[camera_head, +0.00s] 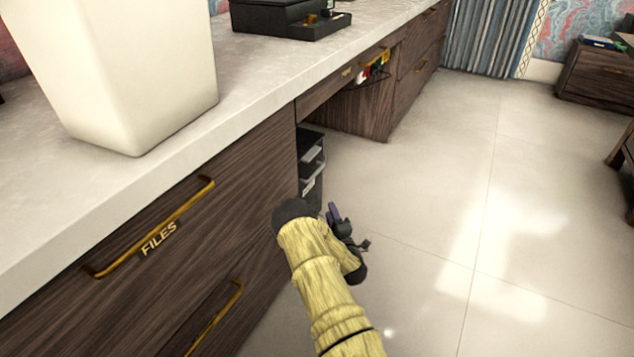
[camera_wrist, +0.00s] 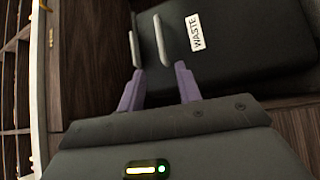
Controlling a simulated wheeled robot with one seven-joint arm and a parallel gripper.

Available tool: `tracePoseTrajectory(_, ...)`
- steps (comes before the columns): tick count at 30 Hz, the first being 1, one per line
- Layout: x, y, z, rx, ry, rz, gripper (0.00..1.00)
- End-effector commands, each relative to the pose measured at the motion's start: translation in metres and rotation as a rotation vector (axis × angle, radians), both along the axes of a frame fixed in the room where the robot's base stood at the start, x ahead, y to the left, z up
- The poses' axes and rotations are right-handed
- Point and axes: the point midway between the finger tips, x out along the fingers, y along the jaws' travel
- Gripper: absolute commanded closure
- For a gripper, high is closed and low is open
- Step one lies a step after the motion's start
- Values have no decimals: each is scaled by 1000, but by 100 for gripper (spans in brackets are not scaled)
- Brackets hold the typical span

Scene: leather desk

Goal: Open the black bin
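The black bin shows in the wrist view (camera_wrist: 245,55) as a dark panel with a white WASTE label. Two pale grey bars, which look like its handle, stick out on its left side. In the head view a black unit (camera_head: 309,141) with pale labels, which looks like the bin, stands in the gap under the desk, partly hidden by my arm. My gripper (camera_wrist: 160,70) has its purple fingers apart with nothing between them. The bars lie just beyond the fingertips, and I see no contact. In the head view my gripper (camera_head: 336,214) is beside the bin's lower front, partly hidden.
The wooden desk has a FILES drawer (camera_head: 158,238) with brass handles close on the left. A cream vase (camera_head: 125,70) and a black tray (camera_head: 290,20) stand on its pale top. The tiled floor (camera_head: 460,200) to the right is clear.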

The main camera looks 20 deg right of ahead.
Motion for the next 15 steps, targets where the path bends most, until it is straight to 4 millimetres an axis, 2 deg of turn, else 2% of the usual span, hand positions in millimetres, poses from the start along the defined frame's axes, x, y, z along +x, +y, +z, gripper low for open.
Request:
tracePoseTrajectory(8, 4, -1, 0, 2, 0, -1, 66)
tracePoseTrajectory(15, 34, -4, 2, 1, -3, 1, 66)
